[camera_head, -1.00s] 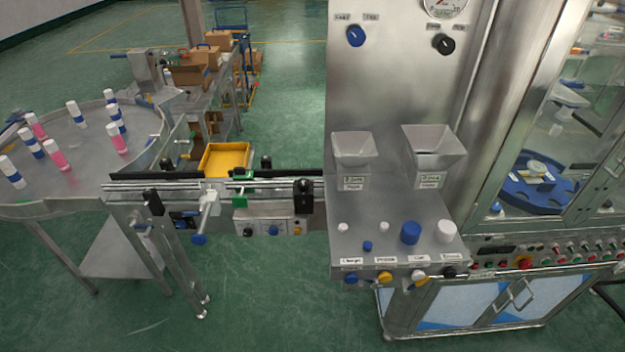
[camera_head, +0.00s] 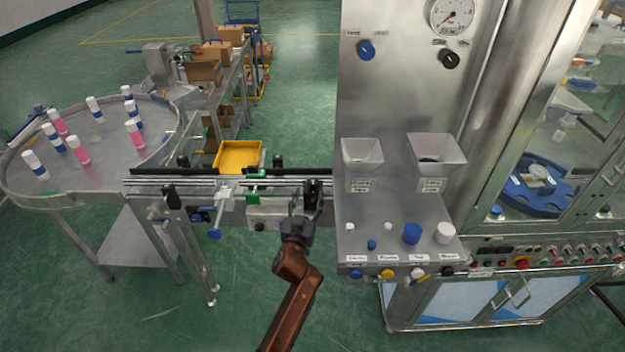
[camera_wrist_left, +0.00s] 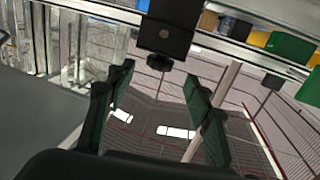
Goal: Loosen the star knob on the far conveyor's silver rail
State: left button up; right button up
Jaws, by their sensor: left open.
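The conveyor's silver rail (camera_head: 150,184) runs from the round table to the machine. A black bracket (camera_head: 313,187) sits on it near the machine, partly hidden by my left gripper (camera_head: 304,212). In the left wrist view, the bracket shows as a black block (camera_wrist_left: 172,30) on the rail, with a small dark knob (camera_wrist_left: 159,62) below it. The knob's star shape is too small to make out. My left gripper (camera_wrist_left: 156,92) is open and empty, its fingers either side of the line to the knob and apparently short of it. My right gripper is out of view.
A blue-ended handle (camera_head: 217,221) and a green clamp (camera_head: 256,187) stand left of the gripper. A yellow tray (camera_head: 239,155) lies behind the rail. The steel machine shelf (camera_head: 390,240) is close on the right. Open green floor lies in front.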

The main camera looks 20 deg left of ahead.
aim_at(312, 185)
pick_arm(q)
jog(key=shift+w+r, duration=0.3)
jog(key=w, duration=0.6)
jog(key=shift+a+f+b, duration=0.1)
jog(key=shift+a+b, duration=0.15)
jog(key=shift+b, duration=0.1)
jog(key=shift+w, duration=0.55)
jog(key=shift+c, duration=0.6)
